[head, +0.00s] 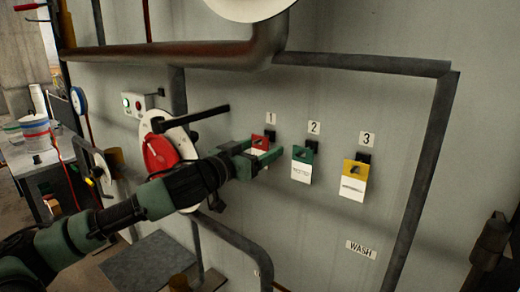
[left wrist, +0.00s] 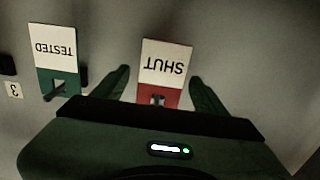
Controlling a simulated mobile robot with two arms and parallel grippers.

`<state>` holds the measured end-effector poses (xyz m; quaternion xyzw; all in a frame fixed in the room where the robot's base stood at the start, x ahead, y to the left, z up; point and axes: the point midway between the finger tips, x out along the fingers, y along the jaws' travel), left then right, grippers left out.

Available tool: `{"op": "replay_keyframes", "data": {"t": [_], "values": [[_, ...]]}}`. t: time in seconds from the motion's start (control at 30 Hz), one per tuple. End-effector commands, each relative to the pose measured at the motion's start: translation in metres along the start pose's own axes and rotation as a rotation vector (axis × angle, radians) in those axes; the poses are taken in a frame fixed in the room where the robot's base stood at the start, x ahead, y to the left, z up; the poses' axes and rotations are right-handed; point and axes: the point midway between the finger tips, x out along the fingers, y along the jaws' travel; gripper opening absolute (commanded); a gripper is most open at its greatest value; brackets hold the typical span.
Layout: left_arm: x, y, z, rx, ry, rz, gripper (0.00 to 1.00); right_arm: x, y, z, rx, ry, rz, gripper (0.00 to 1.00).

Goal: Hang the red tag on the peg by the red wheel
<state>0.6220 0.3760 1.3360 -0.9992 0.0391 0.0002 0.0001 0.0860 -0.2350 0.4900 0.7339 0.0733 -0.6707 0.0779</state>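The red tag (head: 258,143), with a white lower part reading SHUT, hangs under the number 1 plate. It also shows in the left wrist view (left wrist: 163,62), upside down, with something dark at its hole. My left gripper (head: 262,154) is at this tag. In the left wrist view its two fingers (left wrist: 158,86) stand apart, one on each side of the tag, with gaps between. The red wheel (head: 160,154) is on a round white plate to the left, partly behind my left arm. I cannot clearly make out a peg by it. My right gripper is not in view.
A green tag (head: 302,163) hangs under number 2 and a yellow tag (head: 355,178) under number 3. A black lever (head: 190,119) sticks out by the wheel. Pipes (head: 425,145) frame the panel. A box with lights (head: 138,104) is above the wheel.

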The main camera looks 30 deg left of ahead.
Motion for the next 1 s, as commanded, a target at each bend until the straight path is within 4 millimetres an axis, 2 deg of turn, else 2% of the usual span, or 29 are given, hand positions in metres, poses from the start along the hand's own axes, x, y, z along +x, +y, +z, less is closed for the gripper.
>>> {"op": "replay_keyframes", "data": {"t": [0.17,0.4,1.0], "values": [[-0.0001,-0.0001,0.0,0.0,0.0,0.0,0.72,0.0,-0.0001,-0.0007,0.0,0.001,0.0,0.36],[-0.0001,-0.0001,0.0,0.0,0.0,0.0,0.06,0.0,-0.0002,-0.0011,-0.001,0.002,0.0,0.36],[-0.0001,-0.0001,-0.0043,0.0,0.0,0.0,0.06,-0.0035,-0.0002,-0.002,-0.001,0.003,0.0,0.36]]}}
